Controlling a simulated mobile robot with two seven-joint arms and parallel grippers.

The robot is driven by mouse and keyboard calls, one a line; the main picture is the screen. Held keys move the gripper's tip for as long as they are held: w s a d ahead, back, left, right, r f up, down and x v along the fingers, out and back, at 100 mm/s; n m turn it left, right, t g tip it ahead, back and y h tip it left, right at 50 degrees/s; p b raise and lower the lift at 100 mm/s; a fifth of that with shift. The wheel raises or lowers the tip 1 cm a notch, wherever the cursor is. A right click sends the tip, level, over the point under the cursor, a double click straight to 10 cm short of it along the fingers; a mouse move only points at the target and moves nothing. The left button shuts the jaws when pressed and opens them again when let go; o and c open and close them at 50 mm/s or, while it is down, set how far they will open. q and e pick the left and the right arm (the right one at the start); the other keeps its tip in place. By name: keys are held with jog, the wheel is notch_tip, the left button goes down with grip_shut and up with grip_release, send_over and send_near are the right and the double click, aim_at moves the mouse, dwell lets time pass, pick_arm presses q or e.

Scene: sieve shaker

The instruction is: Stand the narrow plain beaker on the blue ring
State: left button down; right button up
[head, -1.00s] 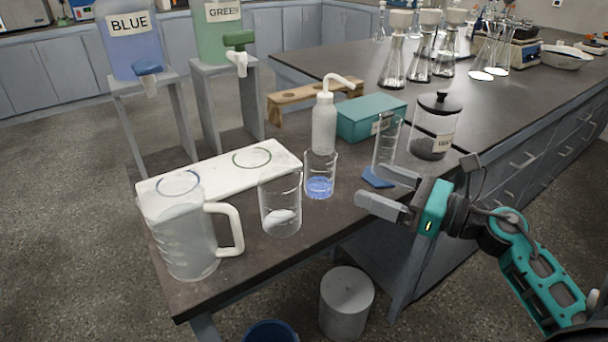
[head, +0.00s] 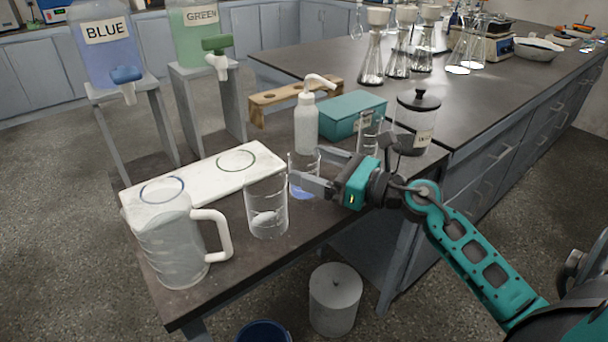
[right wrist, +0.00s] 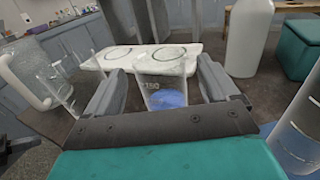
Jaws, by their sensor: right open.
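The narrow beaker (head: 303,178) stands on the dark bench with blue liquid in its lower part; the right wrist view shows it (right wrist: 164,82) with a 150 mark. My right gripper (head: 312,172) is open, its fingers on either side of this beaker, which is partly hidden by them in the head view. Whether they touch the glass I cannot tell. The blue ring (head: 162,188) is marked on the left end of a white board (head: 200,178), partly seen behind the jug's top, and is empty.
A wider beaker (head: 267,212) with white contents and a handled jug (head: 178,245) stand in front of the board. A dark green ring (head: 236,161) on the board is empty. A wash bottle (head: 306,128), teal box (head: 350,116) and tall cylinder (head: 368,135) stand close behind the gripper.

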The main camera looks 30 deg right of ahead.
jog(key=shift+x, duration=1.4)
jog(key=c, duration=1.1)
jog(key=shift+c, duration=0.4)
jog(key=shift+r, duration=0.2)
